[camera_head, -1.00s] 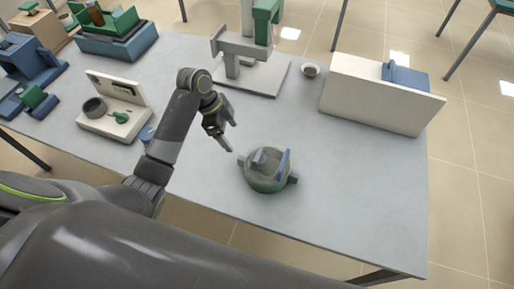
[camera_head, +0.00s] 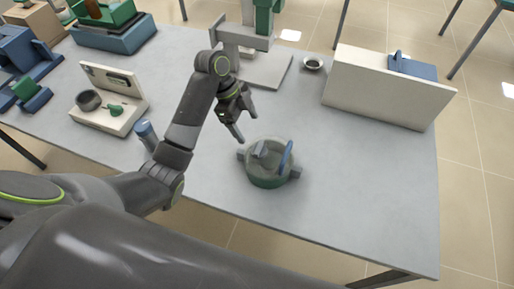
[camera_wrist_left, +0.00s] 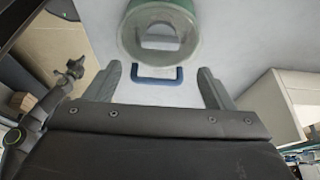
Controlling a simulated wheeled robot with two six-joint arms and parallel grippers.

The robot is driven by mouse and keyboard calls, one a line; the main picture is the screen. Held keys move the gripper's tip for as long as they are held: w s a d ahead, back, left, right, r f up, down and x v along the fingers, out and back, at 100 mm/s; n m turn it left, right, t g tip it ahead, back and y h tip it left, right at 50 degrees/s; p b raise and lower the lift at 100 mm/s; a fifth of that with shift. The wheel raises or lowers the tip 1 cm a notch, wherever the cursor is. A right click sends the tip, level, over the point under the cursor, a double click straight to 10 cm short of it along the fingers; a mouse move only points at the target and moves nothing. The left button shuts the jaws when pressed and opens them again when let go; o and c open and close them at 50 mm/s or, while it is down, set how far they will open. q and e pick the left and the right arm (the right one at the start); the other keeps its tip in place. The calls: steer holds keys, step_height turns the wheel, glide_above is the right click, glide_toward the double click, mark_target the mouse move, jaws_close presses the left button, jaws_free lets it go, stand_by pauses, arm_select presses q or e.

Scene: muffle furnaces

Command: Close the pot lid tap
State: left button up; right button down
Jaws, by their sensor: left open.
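The pot (camera_head: 268,178) stands on the grey table, with a green body and a grey lid. A blue handle (camera_head: 286,157) rises upright on the lid's right side, and a small grey piece (camera_head: 260,150) stands beside it. I cannot tell which of them is the tap. My left gripper (camera_head: 246,127) is open and empty, above and just left of the pot, apart from it. In the left wrist view its fingers (camera_wrist_left: 162,88) are spread, with a blue loop and a green-and-grey round thing beyond them. My right gripper does not show clearly.
A white box (camera_head: 385,92) stands at the back right and a small bowl (camera_head: 312,64) at the back. A grey and green stand (camera_head: 262,68) is behind my left arm. A white case (camera_head: 105,112) lies at left. Table right of the pot is clear.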

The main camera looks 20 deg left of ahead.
mark_target(259, 146)
arm_select(q)
steer(key=p+x, duration=0.1)
steer(key=x, duration=0.6)
steer(key=shift+d+f+p, duration=0.2)
steer(key=shift+f+p, duration=0.15)
steer(key=shift+p, duration=0.05)
steer(key=shift+d+f, duration=0.2)
steer(key=shift+f, duration=0.45)
